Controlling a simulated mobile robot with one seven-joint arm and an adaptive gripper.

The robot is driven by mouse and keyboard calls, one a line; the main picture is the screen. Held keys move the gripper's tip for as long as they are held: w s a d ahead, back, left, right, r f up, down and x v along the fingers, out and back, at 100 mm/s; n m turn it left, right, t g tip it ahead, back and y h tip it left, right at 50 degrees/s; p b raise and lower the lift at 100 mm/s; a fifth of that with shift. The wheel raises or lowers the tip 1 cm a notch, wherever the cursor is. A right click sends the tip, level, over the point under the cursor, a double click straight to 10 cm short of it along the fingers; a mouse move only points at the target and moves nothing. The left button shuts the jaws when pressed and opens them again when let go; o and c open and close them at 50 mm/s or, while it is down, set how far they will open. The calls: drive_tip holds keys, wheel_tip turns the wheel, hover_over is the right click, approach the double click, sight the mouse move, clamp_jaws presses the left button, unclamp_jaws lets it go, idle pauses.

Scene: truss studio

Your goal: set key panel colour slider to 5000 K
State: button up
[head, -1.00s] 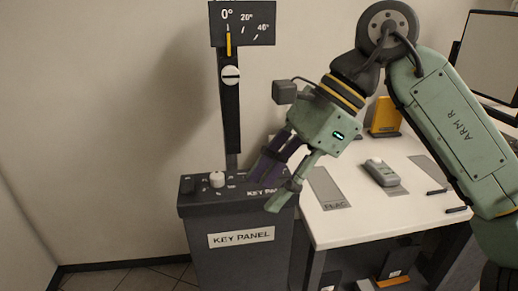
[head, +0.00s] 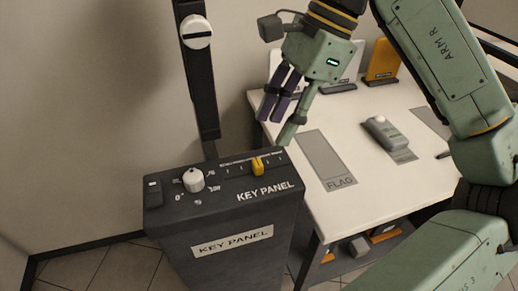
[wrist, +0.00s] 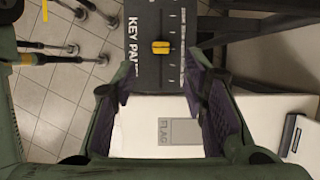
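The key panel (head: 225,215) is a dark box with a white label on its front. On its top a yellow slider knob (head: 257,166) sits on a scale of white ticks; the scale's printing is too small to read. In the wrist view the yellow knob (wrist: 161,47) lies beyond the fingertips, roughly midway along the visible track. My gripper (head: 280,121) is above and behind the panel's right end, clear of the knob. In the wrist view its fingers (wrist: 160,95) are spread wide with nothing between them.
A white rotary knob (head: 194,180) and a dark switch (head: 153,192) share the panel top. A dark upright post (head: 200,90) rises behind. The white table (head: 300,220) to the right holds a grey FLAG mat (head: 325,160), a grey handheld device (head: 380,132) and a yellow stand (head: 383,62).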

sight(258, 162)
drive_tip(key=p+x, duration=0.1)
drive_tip(key=x, duration=0.7)
clamp_jaws()
idle(0.4)
idle(0.3)
